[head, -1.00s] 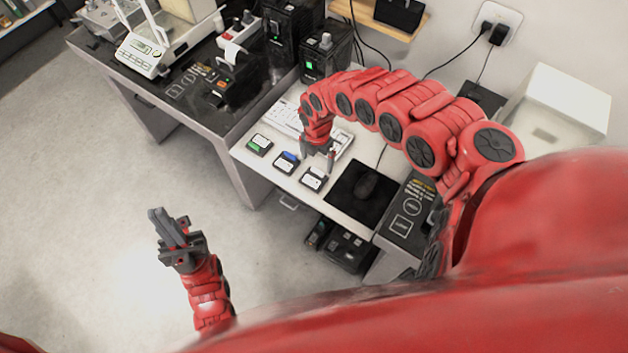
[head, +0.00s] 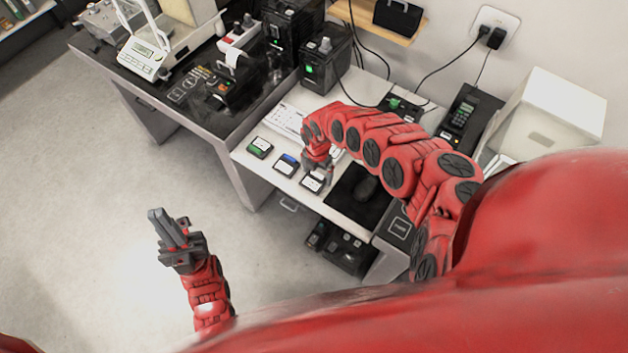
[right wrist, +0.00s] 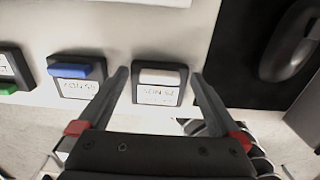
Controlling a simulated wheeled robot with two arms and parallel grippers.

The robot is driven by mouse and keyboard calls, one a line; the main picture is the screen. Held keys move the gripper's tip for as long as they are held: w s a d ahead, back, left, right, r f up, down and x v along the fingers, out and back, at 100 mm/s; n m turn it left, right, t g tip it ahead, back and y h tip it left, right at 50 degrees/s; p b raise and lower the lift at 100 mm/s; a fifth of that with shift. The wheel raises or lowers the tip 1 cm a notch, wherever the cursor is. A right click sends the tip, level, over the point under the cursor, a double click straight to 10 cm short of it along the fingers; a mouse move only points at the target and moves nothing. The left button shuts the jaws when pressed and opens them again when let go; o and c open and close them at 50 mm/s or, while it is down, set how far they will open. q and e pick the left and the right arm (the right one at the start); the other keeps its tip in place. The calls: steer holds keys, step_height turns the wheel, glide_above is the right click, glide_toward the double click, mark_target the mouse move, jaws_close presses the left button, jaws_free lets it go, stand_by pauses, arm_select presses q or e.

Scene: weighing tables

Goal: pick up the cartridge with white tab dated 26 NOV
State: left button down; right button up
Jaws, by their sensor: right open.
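The cartridge with the white tab (right wrist: 158,85) is a dark block with a pale label. It lies on the white table; its print is upside down in the right wrist view and looks like 26 NOV. My right gripper (right wrist: 160,76) is open, with one finger on each side of this cartridge; I cannot tell whether they touch it. In the head view the cartridge (head: 312,182) is partly covered by my right gripper (head: 322,174). My left gripper (head: 168,228) is over the open floor, its fingers together and nothing visible between them.
A cartridge with a blue tab (right wrist: 76,75) lies to the left, and one with a green tab (head: 259,147) is further left. A black mat with a mouse (head: 365,188) lies to the right. A keyboard (head: 282,118) is behind.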

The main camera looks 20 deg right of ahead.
steer(key=shift+c, duration=0.2)
steer(key=c, duration=1)
steer(key=shift+r, duration=0.2)
